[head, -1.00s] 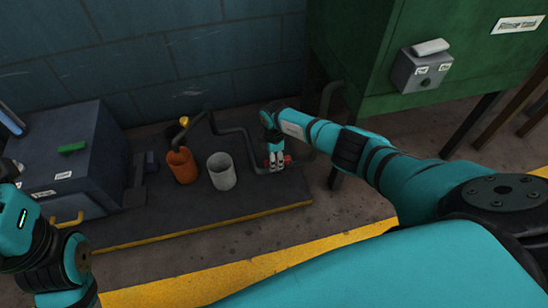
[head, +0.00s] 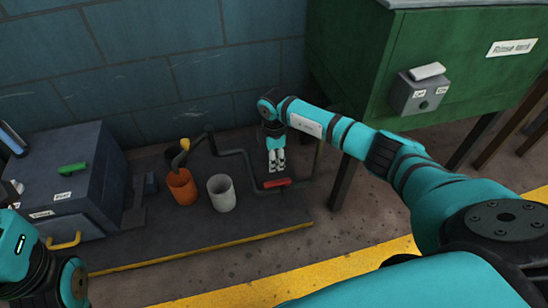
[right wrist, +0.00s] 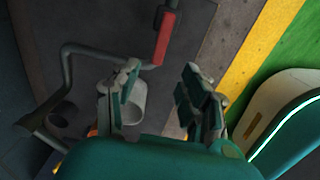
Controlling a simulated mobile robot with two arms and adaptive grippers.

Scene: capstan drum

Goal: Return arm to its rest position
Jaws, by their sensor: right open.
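My right arm reaches across the head view from the right. Its gripper (head: 276,165) points down above a red handle (head: 277,183) on a dark bent pipe (head: 237,152). In the right wrist view the two fingers (right wrist: 160,95) are spread with nothing between them. The red handle also shows there (right wrist: 165,38), beyond the fingertips and apart from them. My left arm (head: 65,275) shows at the lower left of the head view, but its fingers are out of view.
An orange cup (head: 182,186) and a pale grey cup (head: 221,193) stand on the dark platform (head: 235,222), left of the right gripper. A blue-grey box (head: 62,178) is at the left. The green rinse tank (head: 375,60) stands close behind the right arm.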

